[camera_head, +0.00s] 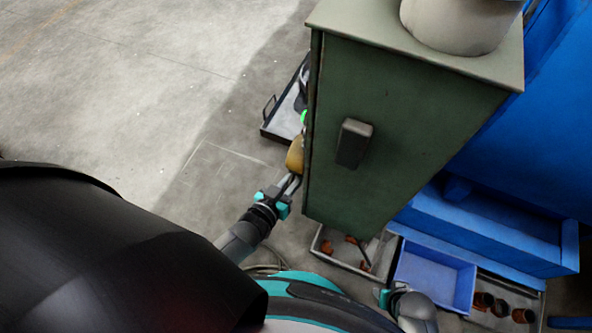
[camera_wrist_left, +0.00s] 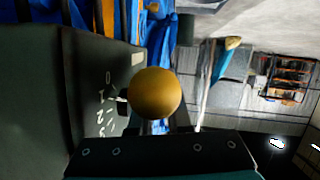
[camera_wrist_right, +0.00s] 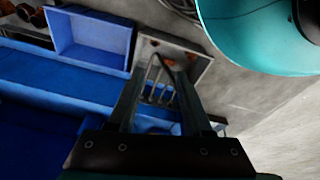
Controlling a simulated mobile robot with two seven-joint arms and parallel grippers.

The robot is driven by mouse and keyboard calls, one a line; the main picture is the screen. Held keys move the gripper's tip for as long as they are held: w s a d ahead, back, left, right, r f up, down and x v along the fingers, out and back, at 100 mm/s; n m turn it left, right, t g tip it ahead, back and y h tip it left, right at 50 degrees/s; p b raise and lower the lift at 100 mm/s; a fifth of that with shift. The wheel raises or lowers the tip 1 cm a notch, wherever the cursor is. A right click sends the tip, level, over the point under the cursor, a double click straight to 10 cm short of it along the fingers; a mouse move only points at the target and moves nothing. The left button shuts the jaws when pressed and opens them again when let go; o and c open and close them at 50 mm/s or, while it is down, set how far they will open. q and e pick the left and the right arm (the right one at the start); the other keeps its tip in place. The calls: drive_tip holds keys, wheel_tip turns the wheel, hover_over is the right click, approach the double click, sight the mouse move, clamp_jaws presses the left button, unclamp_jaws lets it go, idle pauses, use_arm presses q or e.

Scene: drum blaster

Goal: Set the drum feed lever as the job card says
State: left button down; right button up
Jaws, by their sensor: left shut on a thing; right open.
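A yellow-brown ball knob (camera_head: 295,155) sits at the left side of the green cabinet (camera_head: 400,120). My left gripper (camera_head: 291,181) reaches it from below. In the left wrist view the knob (camera_wrist_left: 155,94) sits between the fingers, which are shut on it. Beside it, pale scale marks (camera_wrist_left: 105,105) run along the dark panel; they are too small to read surely. The rest of the lever is hidden behind the knob. My right gripper (camera_wrist_right: 158,88) is open and empty, above the floor trays. I cannot make out a job card.
A grey tray (camera_head: 325,247) with brown pieces, a blue tray (camera_head: 434,272) and a blue machine (camera_head: 480,228) stand below and right of the cabinet. A dark-rimmed tray (camera_head: 277,130) lies behind its left side. The floor at the left is clear.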

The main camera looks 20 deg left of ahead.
use_arm(q)
drive_tip(key=g+p, duration=0.1)
drive_tip(key=p, duration=0.1)
drive_tip(key=s+g+p, duration=0.1)
drive_tip(key=p, duration=0.2)
drive_tip(key=shift+r+g, duration=0.15)
drive_tip(key=shift+g, duration=0.15)
drive_tip(key=shift+p, duration=0.35)
drive_tip(key=shift+g+p, duration=0.4)
drive_tip(key=shift+p, duration=0.05)
use_arm(e)
drive_tip(key=s+d+f, duration=0.3)
drive_tip(key=s+d, duration=0.2)
drive_tip(key=s, duration=0.5)
drive_tip(key=shift+d+f, duration=0.25)
use_arm(q)
drive_tip(key=c, duration=0.9)
unclamp_jaws()
drive_tip(key=shift+o, duration=0.2)
use_arm(e)
drive_tip(key=shift+s, duration=0.1)
